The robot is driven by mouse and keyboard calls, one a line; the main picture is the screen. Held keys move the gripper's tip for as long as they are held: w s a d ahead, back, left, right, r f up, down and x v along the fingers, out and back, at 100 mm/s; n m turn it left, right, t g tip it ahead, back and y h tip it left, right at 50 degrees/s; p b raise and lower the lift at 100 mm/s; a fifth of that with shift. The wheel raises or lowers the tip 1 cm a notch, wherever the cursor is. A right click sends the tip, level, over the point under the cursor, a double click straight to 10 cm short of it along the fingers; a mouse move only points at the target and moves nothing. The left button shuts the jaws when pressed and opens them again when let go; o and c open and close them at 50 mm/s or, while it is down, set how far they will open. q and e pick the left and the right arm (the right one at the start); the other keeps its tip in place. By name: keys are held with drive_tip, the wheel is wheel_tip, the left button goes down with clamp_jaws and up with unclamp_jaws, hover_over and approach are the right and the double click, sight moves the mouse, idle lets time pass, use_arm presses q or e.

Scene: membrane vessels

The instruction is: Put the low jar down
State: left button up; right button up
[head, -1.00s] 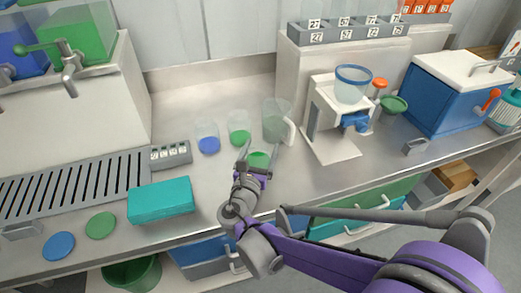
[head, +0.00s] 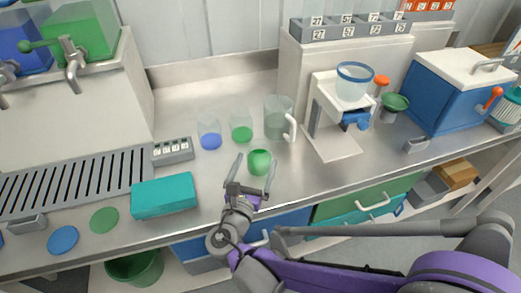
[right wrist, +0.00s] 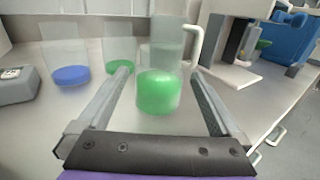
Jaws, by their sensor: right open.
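The low jar, a short clear vessel filled with green (head: 259,162), stands upright on the steel counter. It also shows in the right wrist view (right wrist: 157,92). My right gripper (head: 256,166) is open, with one finger on each side of the jar and visible gaps between fingers and glass in the right wrist view (right wrist: 160,95). The gripper's palm is back from the jar, toward the counter's front edge. My left gripper is not in view.
Behind the low jar stand a blue-filled beaker (head: 209,136), a green-filled beaker (head: 241,128) and a clear handled jug (head: 279,118). A teal box (head: 164,195) lies to the left. A white stand (head: 335,120) is to the right.

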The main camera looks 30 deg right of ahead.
sight(256, 164)
drive_tip(key=shift+v, duration=2.3)
